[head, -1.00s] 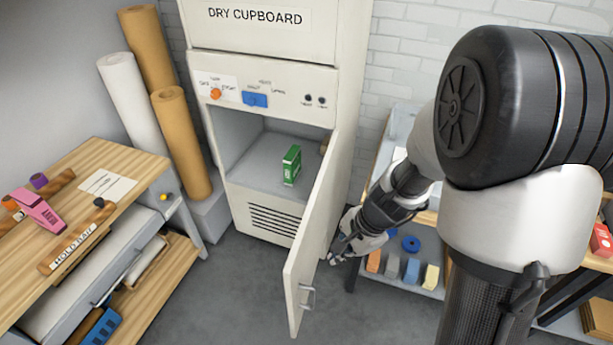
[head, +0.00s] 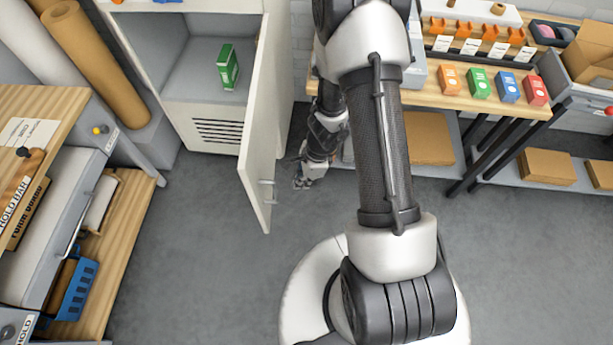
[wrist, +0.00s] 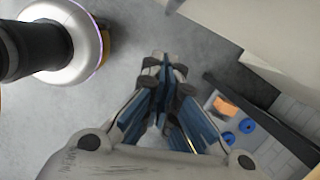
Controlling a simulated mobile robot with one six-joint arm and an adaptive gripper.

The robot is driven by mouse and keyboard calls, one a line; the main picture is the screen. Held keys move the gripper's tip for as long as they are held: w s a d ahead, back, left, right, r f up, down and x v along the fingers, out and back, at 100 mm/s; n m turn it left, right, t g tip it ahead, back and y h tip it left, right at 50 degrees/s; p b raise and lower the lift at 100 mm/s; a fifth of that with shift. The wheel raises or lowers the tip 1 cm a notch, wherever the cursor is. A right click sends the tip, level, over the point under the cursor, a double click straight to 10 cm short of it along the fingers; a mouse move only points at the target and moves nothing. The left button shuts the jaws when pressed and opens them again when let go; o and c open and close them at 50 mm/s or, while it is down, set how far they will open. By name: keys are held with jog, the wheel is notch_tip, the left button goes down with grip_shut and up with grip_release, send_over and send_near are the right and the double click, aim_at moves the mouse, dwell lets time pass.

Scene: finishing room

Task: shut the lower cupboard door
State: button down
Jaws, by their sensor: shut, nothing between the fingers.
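The lower cupboard door (head: 258,125) is white and stands wide open, hinged on the right side of the dry cupboard (head: 132,40). Its grey handle (head: 267,192) is near the free edge. Inside the open compartment stands a green box (head: 227,67). My gripper (head: 302,183) is low above the floor, just right of the door, on its outer side. In the head view it looks close to the door; I cannot tell whether they touch. In the wrist view my gripper (wrist: 165,62) is shut and empty, with a pale panel at upper right.
A workbench (head: 60,125) with a drawer stands at left, with paper rolls (head: 92,60) behind it. At right, a bench (head: 440,97) holds several small coloured boxes, with cartons (head: 547,167) on a low shelf. The grey floor (head: 190,235) before the cupboard is clear.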

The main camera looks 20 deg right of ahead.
jog(key=shift+w+a+f, duration=0.1)
jog(key=shift+w+a, duration=0.05)
jog(key=shift+a, duration=0.55)
jog(key=shift+w+a+f, duration=0.15)
jog(key=shift+w+a, duration=0.05)
jog(key=shift+a, duration=0.45)
jog(key=shift+w+a+f, duration=0.1)
jog(key=shift+w+a, duration=0.05)
jog(key=shift+a, duration=0.55)
jog(key=shift+a, duration=0.1)
